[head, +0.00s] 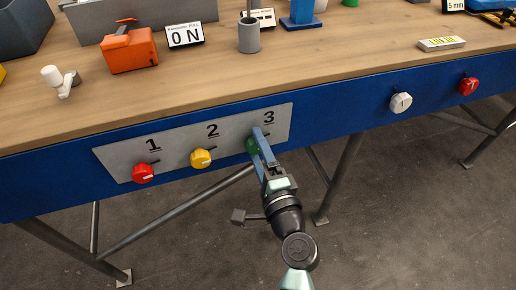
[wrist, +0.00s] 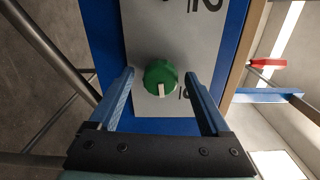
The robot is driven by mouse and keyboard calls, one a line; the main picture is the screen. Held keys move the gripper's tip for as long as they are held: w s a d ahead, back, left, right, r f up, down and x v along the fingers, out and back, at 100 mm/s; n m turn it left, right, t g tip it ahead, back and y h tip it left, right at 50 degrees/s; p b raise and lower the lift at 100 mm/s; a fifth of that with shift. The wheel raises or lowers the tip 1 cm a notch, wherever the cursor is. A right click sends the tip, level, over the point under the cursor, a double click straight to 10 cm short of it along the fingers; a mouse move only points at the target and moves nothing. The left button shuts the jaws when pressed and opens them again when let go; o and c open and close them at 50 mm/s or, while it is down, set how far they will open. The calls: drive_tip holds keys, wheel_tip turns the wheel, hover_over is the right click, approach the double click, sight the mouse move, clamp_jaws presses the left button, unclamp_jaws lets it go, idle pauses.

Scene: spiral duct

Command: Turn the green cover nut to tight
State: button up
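A green round knob (head: 251,146) sits under the number 3 on the grey panel (head: 226,124) on the bench's blue front. In the head view my gripper (head: 259,142) partly hides it. The wrist view shows the green knob (wrist: 158,73) with a pale bar mark on its face, slanted slightly. My gripper (wrist: 160,78) is open, with one blue finger on each side of the knob and a clear gap to both. I cannot tell how deep the knob lies between the fingertips. No part labelled as a cover nut or as tight shows.
A red knob (head: 143,173) under 1 and a yellow knob (head: 201,158) under 2 sit left on the panel. A white knob (head: 400,102) and another red knob (head: 468,86) are to the right. An orange box (head: 128,51) and other items stand on the wooden bench top (head: 330,55).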

drive_tip(key=v, duration=1.3)
drive_tip(key=shift+r, duration=0.1)
drive_tip(key=w+a+r+n+t, duration=0.1)
drive_tip(key=w+r+n, duration=0.25)
drive_tip(key=r, duration=0.45)
drive_tip(key=w+a+r+n+t, duration=0.15)
drive_tip(key=r+n, duration=0.25)
drive_tip(key=r, duration=0.4)
drive_tip(key=w+a+r+n, duration=0.1)
drive_tip(key=w+r+n, duration=0.25)
drive_tip(key=r, duration=0.45)
drive_tip(key=s+a+r+n+t+h, duration=0.1)
drive_tip(key=s+r+n+t+h, duration=0.25)
drive_tip(key=r, duration=0.95)
drive_tip(key=s+r+n+t+h, duration=0.15)
drive_tip(key=s+r+t, duration=0.25)
drive_tip(key=s+r, duration=0.55)
wheel_tip(320, 180, up, 29)
drive_tip(key=w+p, duration=0.2)
drive_tip(key=p, duration=2.4)
drive_tip(key=shift+w+m+h, duration=0.2)
drive_tip(key=shift+m+h, duration=0.1)
drive_tip(key=shift+d+r, duration=0.1)
